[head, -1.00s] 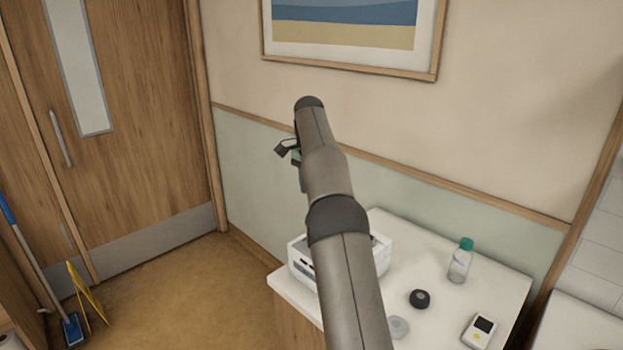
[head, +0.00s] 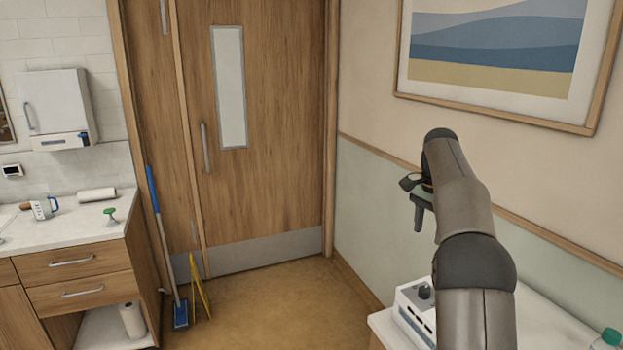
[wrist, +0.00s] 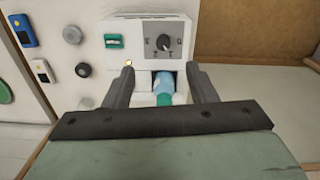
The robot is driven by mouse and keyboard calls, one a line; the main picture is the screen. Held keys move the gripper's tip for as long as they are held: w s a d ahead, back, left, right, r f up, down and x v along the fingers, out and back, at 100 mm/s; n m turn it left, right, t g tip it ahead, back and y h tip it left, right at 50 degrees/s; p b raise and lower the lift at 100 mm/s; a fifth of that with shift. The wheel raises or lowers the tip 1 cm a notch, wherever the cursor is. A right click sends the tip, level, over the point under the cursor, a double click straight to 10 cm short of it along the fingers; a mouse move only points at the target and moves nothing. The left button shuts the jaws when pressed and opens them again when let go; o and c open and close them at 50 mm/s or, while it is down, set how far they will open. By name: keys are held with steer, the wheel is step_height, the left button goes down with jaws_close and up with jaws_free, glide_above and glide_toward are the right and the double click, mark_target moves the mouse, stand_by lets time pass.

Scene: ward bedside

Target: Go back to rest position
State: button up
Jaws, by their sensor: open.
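My gripper (head: 418,200) is raised at the right of the head view, in front of the wall and above the bedside top. In the wrist view, my gripper (wrist: 163,76) has its two dark fingers apart, open. Beyond and below them is a white device (wrist: 146,30) with a dial and a green switch. A blue, teal-ended item (wrist: 164,88) sits in an opening in the device's front, and shows between the fingers. I cannot tell the gap between fingers and item, but the fingers do not close on it.
The white device also shows in the head view (head: 416,312), partly behind my arm. A green-capped bottle (head: 608,340) is at the lower right edge. Small items lie beside the device, including a black round one (wrist: 83,70). A mop (head: 165,245) and yellow sign (head: 202,288) stand by the door.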

steer(key=s+a+f+n+b, duration=0.1)
steer(key=s+a+n, duration=0.3)
steer(key=s, duration=0.5)
steer(key=s+a+f+n+b, duration=0.1)
steer(key=s+a+n, duration=0.2)
steer(key=s+a, duration=0.5)
steer(key=s+a+f+n, duration=0.1)
steer(key=s+f+n, duration=0.1)
steer(key=s+f, duration=0.2)
steer(key=s+a+f+n, duration=0.2)
steer(key=s+f, duration=0.3)
steer(key=s, duration=0.6)
steer(key=s+a+f+n+t+b, duration=0.1)
steer(key=s+f+n, duration=0.1)
steer(key=s+f, duration=0.2)
steer(key=s, duration=0.3)
steer(key=shift+s+a+f, duration=0.2)
steer(key=shift+a+f, duration=0.1)
steer(key=shift+a, duration=0.05)
